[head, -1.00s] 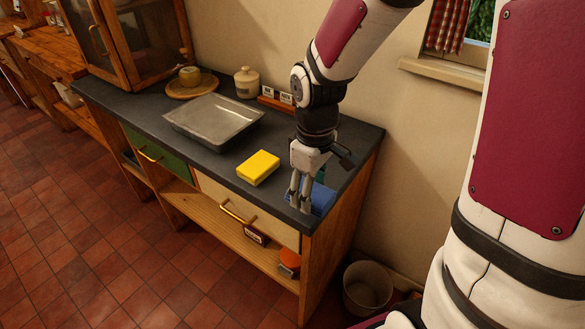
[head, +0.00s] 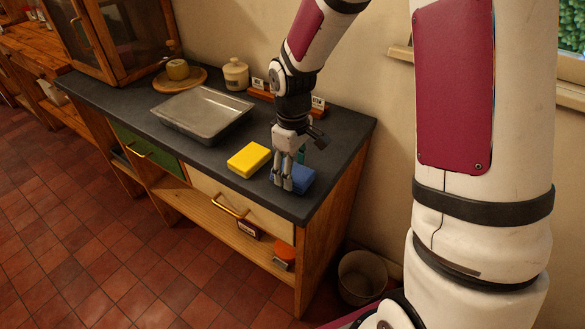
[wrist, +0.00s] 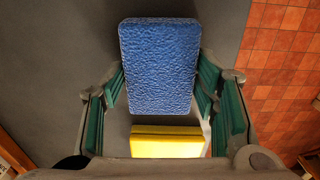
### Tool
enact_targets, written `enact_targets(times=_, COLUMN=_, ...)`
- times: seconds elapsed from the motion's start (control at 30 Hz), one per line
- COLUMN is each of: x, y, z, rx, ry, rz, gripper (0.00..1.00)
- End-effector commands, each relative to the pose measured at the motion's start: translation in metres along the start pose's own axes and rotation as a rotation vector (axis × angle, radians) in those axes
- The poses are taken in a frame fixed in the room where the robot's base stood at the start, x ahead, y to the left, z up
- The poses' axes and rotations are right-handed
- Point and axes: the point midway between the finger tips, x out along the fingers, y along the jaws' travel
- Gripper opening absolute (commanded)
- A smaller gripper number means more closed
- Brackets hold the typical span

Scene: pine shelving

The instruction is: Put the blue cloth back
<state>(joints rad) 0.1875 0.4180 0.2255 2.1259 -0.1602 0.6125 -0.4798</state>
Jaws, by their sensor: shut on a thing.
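The blue cloth (head: 297,180), a thick folded-looking block with a rough surface, is at the near right end of the dark counter in the head view. In the wrist view the blue cloth (wrist: 158,65) lies between the green finger pads. My gripper (head: 283,184) points down and is shut on its sides; the gripper also shows in the wrist view (wrist: 160,88). The fingers hide part of the cloth in the head view. I cannot tell whether it rests on the counter or is slightly above it.
A yellow block (head: 249,159) lies just left of the cloth. A grey metal tray (head: 203,113) sits farther left on the counter (head: 345,133). A lidded jar (head: 236,75) and round wooden board (head: 180,82) stand behind. A bin (head: 361,277) is on the floor.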

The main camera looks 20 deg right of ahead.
Motion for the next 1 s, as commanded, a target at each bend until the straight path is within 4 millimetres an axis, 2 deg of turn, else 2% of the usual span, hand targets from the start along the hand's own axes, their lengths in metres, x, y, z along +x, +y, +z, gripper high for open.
enact_targets(times=0.17, x=0.004, y=0.0, z=0.0, rx=0.0, ry=0.0, rz=0.0, gripper=0.28)
enact_targets(times=0.2, x=0.004, y=0.0, z=0.0, rx=0.0, ry=0.0, rz=0.0, gripper=0.59)
enact_targets(times=0.27, x=0.003, y=0.0, z=0.0, rx=0.0, ry=0.0, rz=0.0, gripper=0.72)
enact_targets(times=0.3, x=0.003, y=0.0, z=0.0, rx=0.0, ry=0.0, rz=0.0, gripper=0.74)
enact_targets(times=0.67, x=0.0, y=0.0, z=0.0, rx=0.001, ry=0.001, rz=0.0, gripper=0.74)
enact_targets(times=0.77, x=-0.01, y=0.001, z=-0.001, rx=0.001, ry=0.003, rz=0.002, gripper=0.74)
enact_targets(times=1.0, x=-0.058, y=0.001, z=-0.001, rx=0.0, ry=0.005, rz=0.004, gripper=0.74)
